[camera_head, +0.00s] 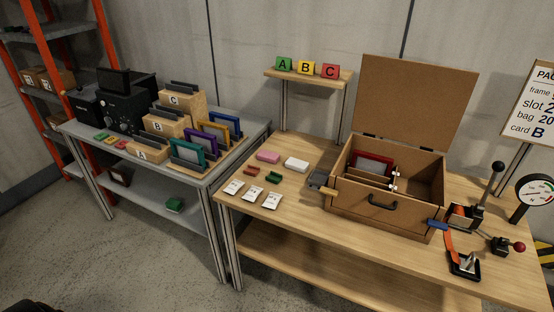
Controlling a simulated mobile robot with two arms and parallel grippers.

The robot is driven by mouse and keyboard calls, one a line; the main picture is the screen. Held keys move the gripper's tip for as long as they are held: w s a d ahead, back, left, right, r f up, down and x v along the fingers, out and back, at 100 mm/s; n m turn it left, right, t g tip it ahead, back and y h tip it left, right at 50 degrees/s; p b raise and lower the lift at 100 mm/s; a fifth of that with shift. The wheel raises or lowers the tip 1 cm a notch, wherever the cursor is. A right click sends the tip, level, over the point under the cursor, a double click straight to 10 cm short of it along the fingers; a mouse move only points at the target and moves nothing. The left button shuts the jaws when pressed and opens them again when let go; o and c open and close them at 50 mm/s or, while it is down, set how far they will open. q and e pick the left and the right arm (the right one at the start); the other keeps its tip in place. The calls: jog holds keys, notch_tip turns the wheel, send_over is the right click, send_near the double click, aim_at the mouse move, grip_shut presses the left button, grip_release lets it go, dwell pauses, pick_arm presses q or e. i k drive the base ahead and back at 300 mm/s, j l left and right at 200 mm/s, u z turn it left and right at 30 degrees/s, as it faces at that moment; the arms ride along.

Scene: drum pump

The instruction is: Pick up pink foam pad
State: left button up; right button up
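The pink foam pad (268,157) lies flat on the wooden table (237,192), toward its back left. A white pad (296,165) lies just to its right, apart from it. A small red piece (252,171) and a small green piece (273,176) lie in front of it. Nothing covers the pink pad. Neither of my grippers can be made out in this view.
An open wooden case (376,216) with its lid raised stands right of the pads. White cards (271,200) lie along the front edge. A shelf (309,77) with A, B, C blocks stands behind. A grey table (218,171) holds coloured frames on the left.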

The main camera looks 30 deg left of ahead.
aim_at(271, 157)
jog(key=i+j, duration=0.15)
jog(key=j, duration=0.2)
jog(key=i+j, duration=0.2)
jog(key=j, duration=0.2)
jog(key=i+j, duration=0.15)
jog(key=j, duration=0.2)
jog(key=i+z, duration=0.05)
